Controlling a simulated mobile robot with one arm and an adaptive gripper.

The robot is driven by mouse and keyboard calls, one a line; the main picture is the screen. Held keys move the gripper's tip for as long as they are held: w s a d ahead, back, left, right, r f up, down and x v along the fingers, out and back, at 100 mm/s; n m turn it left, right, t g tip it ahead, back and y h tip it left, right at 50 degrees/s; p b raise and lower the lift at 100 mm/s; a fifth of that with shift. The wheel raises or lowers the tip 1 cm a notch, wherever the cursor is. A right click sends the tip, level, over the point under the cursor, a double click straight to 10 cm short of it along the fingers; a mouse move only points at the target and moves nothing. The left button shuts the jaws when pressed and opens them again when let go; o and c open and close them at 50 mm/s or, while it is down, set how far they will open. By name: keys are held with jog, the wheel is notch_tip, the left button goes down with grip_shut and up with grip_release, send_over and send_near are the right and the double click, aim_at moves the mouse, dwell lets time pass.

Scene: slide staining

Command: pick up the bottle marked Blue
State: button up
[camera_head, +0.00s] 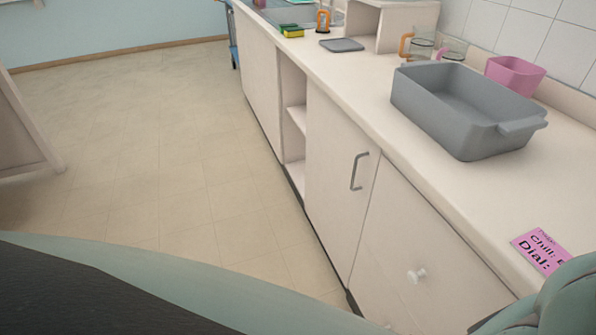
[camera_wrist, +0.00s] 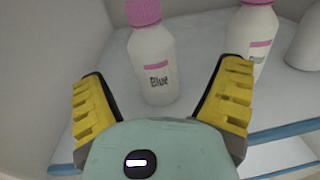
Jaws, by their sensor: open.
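The bottle marked Blue (camera_wrist: 155,62) stands upright on a shelf in the wrist view. It is white with a pink cap and a pink band above the word "Blue". My gripper (camera_wrist: 163,100) is open, with one yellow-padded finger on each side of the bottle's lower part in the picture. The fingers appear apart from the bottle, and I see nothing held between them. The bottle does not show in the head view.
A second white bottle with a pink cap (camera_wrist: 252,40) stands to the right, partly behind my right finger. A white rounded object (camera_wrist: 304,45) is at the far right. The shelf (camera_wrist: 200,60) has a blue front edge. The head view shows a counter with a grey tub (camera_head: 455,110).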

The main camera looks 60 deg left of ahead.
jog(key=x, duration=0.3)
jog(key=a+x, duration=0.1)
jog(key=shift+w+d+r, duration=0.15)
jog(key=shift+w+r, duration=0.1)
jog(key=shift+w, duration=0.15)
jog(key=shift+w+d+f, duration=0.1)
jog(key=shift+w+d, duration=0.05)
jog(key=shift+w, duration=0.1)
jog(key=shift+s, duration=0.1)
jog(key=c, duration=1.4)
